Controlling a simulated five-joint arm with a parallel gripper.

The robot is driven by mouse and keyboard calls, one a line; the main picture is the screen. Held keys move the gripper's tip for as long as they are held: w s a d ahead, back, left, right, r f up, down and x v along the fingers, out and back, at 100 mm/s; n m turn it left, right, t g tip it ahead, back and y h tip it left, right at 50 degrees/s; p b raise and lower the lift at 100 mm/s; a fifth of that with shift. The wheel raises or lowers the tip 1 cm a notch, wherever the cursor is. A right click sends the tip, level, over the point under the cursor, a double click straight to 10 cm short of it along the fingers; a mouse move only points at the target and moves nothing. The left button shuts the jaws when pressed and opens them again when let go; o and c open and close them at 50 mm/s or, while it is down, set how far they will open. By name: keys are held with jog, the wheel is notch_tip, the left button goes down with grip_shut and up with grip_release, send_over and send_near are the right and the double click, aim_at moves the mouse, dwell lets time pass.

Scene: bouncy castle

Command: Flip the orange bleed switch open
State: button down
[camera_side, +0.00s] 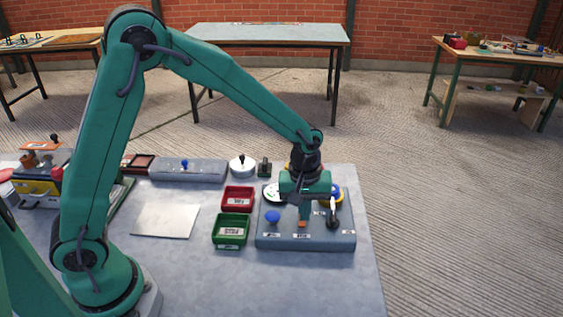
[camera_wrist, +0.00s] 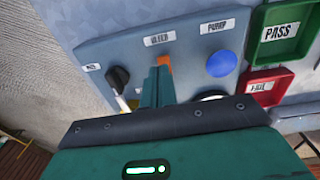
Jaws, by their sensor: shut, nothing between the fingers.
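The orange bleed switch (camera_side: 302,223) sits low in the middle of a blue-grey control panel (camera_side: 275,241). In the wrist view the switch (camera_wrist: 164,62) shows just beyond my fingertips, under a white label. My gripper (camera_side: 304,215) points down over the panel, its fingers shut and empty. In the wrist view my gripper (camera_wrist: 160,72) is at the switch, partly covering it. I cannot tell whether the fingers touch it, nor which way the switch is set.
A blue knob (camera_side: 272,217) is left of the switch and a black lever (camera_side: 333,217) is right of it. Red (camera_side: 238,198) and green (camera_side: 232,229) trays stand left of the panel. A pale sheet (camera_side: 166,220) lies farther left.

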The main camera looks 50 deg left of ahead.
jog(key=shift+r, duration=0.15)
jog(key=shift+r, duration=0.6)
jog(key=r, duration=0.3)
jog(key=shift+s+d+r, duration=0.1)
jog(key=shift+d+r, duration=0.1)
jog(key=s+d+r, duration=0.3)
jog(key=r, duration=0.4)
jog(key=shift+s+d+r, duration=0.15)
jog(key=shift+s+r, duration=0.1)
jog(key=shift+r, duration=0.05)
jog(key=s+a+r+m+t, duration=0.2)
jog(key=s+a+r+m, duration=0.1)
jog(key=s+a, duration=0.4)
jog(key=s+a+r+m+t, duration=0.3)
jog(key=s+a+m, duration=0.3)
jog(key=s, duration=0.3)
jog(key=shift+s+a, duration=0.2)
jog(key=shift+a, duration=0.4)
